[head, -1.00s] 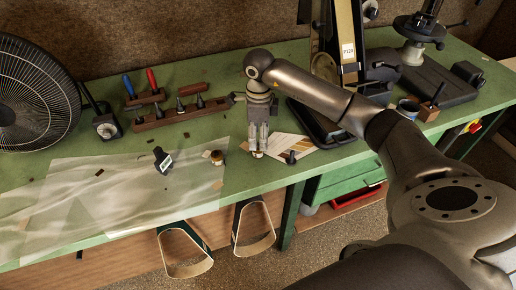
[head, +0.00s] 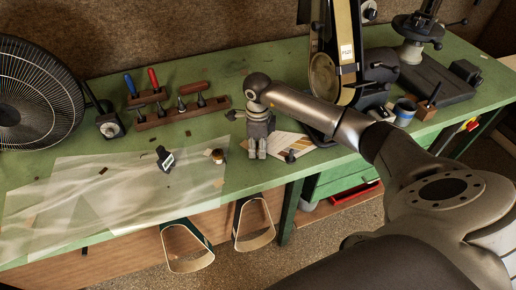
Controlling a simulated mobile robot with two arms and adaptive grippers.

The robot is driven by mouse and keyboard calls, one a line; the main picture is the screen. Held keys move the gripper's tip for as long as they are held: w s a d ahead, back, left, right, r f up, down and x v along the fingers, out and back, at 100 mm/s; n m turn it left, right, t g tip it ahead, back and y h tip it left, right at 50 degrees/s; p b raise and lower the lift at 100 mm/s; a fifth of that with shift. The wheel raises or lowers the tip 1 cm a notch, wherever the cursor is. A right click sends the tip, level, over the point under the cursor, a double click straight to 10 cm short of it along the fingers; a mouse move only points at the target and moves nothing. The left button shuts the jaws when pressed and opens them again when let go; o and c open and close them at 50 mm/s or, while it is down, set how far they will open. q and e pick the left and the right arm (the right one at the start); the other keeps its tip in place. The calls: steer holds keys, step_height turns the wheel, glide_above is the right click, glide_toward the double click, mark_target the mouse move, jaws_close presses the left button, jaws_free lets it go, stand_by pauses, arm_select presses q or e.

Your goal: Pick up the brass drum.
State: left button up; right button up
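A small brass drum (head: 217,156), a short round piece, sits on the bench near the right edge of the translucent sheet. My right gripper (head: 257,155) points down over the bench, to the right of the drum and apart from it. Its fingers look close together from this side, but their opening is not clear. Nothing shows plainly between them. My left gripper is out of view.
A wooden tool rack (head: 180,113), fan (head: 38,98) and belt machine (head: 345,60) stand behind. A dark knob-like piece (head: 290,156) lies by a striped card (head: 272,145).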

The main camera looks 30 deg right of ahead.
steer(key=c, duration=0.4)
steer(key=shift+o, duration=0.2)
steer(key=shift+r, duration=0.1)
steer(key=shift+r+b, duration=0.55)
steer(key=s+a+r+b, duration=0.2)
steer(key=s+r, duration=0.4)
steer(key=s+a+r+b, duration=0.2)
steer(key=s+a+r, duration=0.1)
steer(key=s+r, duration=0.2)
steer(key=shift+s+a+r+b, duration=0.25)
steer(key=shift+s+r+b, duration=0.15)
steer(key=shift+s, duration=0.55)
